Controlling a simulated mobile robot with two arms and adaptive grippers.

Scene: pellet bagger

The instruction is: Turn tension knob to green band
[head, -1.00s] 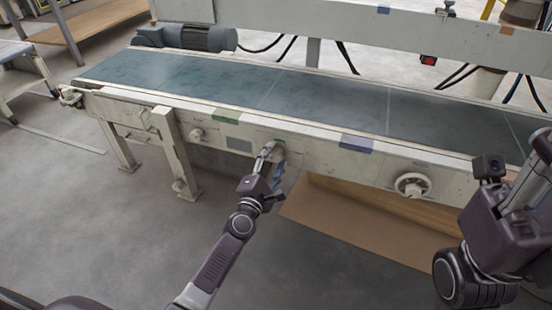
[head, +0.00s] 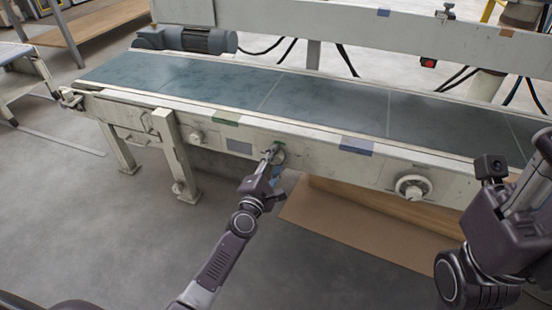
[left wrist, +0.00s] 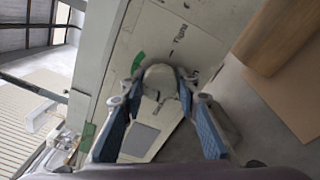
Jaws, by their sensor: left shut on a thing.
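The tension knob (left wrist: 160,78) is a pale round knob on the conveyor's cream side panel. In the left wrist view it sits between the two blue-padded fingers of my left gripper (left wrist: 160,92), which is shut on it. A green mark (left wrist: 138,62) lies on the panel just beside the knob, at its upper left; small dark markings are above it. In the head view my left gripper (head: 271,153) reaches the knob (head: 280,154) on the front rail and partly hides it. My right arm is at the right edge; its gripper's fingers cannot be made out clearly.
The conveyor's dark green belt (head: 230,85) runs across the view. Brown cardboard (head: 340,220) lies on the floor below. The floor in front is otherwise clear.

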